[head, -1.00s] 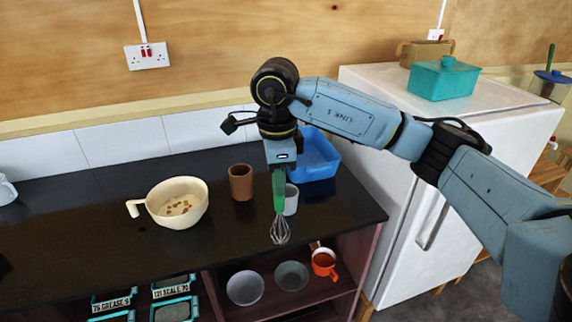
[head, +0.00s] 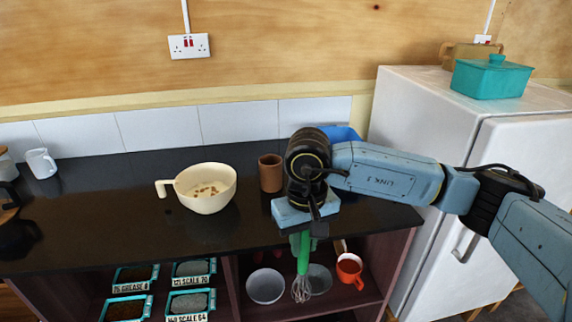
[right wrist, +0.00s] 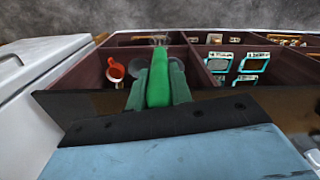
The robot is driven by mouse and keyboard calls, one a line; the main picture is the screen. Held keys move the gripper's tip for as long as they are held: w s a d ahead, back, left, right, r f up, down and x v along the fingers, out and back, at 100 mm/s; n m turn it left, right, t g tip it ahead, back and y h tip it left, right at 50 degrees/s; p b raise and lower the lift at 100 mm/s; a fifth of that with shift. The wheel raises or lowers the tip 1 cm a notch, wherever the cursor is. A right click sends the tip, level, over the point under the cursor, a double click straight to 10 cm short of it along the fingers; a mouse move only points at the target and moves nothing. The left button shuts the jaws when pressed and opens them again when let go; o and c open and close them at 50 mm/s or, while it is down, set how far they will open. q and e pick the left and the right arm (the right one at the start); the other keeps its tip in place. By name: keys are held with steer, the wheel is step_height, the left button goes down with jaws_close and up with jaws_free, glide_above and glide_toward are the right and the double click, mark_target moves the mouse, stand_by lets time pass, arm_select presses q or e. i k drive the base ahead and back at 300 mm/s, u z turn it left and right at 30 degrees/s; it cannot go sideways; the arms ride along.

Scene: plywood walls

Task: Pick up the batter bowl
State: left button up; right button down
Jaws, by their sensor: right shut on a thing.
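The cream batter bowl (head: 207,199) stands upright on the black counter, its handle pointing left, with brown bits in pale batter inside. My right gripper (head: 302,240) is to the right of the bowl, apart from it, in front of the counter's front edge. It is shut on the green handle of a whisk (head: 301,286), whose wire head hangs down before the open shelf. In the right wrist view the green whisk handle (right wrist: 158,80) sits between the fingers. My left gripper is not in view.
A brown cup (head: 271,173) stands between the bowl and my right arm. A blue tub (head: 343,132) is partly hidden behind the arm. A white mug (head: 41,163) is at the far left. Below are shelves with a grey bowl (head: 266,286) and a red mug (head: 349,269). A white fridge (head: 420,125) stands right.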

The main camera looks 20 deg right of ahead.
mark_target(207, 188)
steer(key=z, duration=0.55)
steer(key=k, duration=1.25)
steer(key=i, duration=0.5)
steer(key=u, duration=0.8)
steer(key=i, duration=0.9)
steer(key=z, duration=0.6)
steer(key=i, duration=0.75)
steer(key=z, duration=0.05)
